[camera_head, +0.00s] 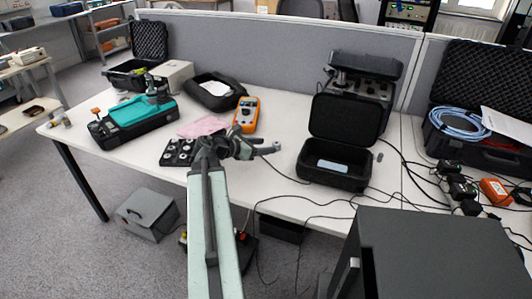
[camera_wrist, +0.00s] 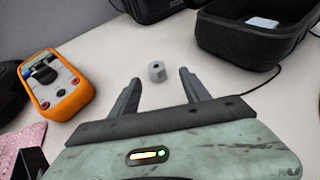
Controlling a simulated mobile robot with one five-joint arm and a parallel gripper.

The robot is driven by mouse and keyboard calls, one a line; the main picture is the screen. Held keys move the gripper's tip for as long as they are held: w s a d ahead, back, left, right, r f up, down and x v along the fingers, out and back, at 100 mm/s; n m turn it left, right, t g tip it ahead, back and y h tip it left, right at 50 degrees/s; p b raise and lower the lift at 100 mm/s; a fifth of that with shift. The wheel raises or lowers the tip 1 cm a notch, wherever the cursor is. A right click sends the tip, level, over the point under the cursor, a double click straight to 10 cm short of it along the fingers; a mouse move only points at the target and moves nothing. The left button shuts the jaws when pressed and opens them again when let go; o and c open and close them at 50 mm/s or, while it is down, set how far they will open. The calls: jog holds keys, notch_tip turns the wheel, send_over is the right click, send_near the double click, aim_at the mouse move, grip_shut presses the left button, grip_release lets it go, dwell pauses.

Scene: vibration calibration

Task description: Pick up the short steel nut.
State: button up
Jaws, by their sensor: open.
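A short grey steel nut (camera_wrist: 157,72) with a dark hole stands on the white table. In the wrist view it is just beyond and between the tips of my gripper (camera_wrist: 160,80). My gripper is open, with one finger on each side and nothing between them. In the head view my gripper (camera_head: 258,149) is over the middle of the table, and a small grey piece that looks like the nut (camera_head: 277,145) shows at its right end. My wrist hides part of the table there.
An orange multimeter (camera_head: 246,114) lies behind my gripper. An open black case (camera_head: 337,178) stands to the right, with a small grey piece (camera_head: 379,157) beside it. A black tray of parts (camera_head: 178,153) and pink cloth (camera_head: 201,126) lie left. Cables cross the table on the right.

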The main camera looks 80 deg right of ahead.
aim_at(277, 143)
jog(key=shift+w+b+x, duration=0.25)
jog(key=shift+b+x, duration=1.1)
jog(key=shift+x, duration=2.6)
jog(key=shift+d, duration=0.1)
grip_shut()
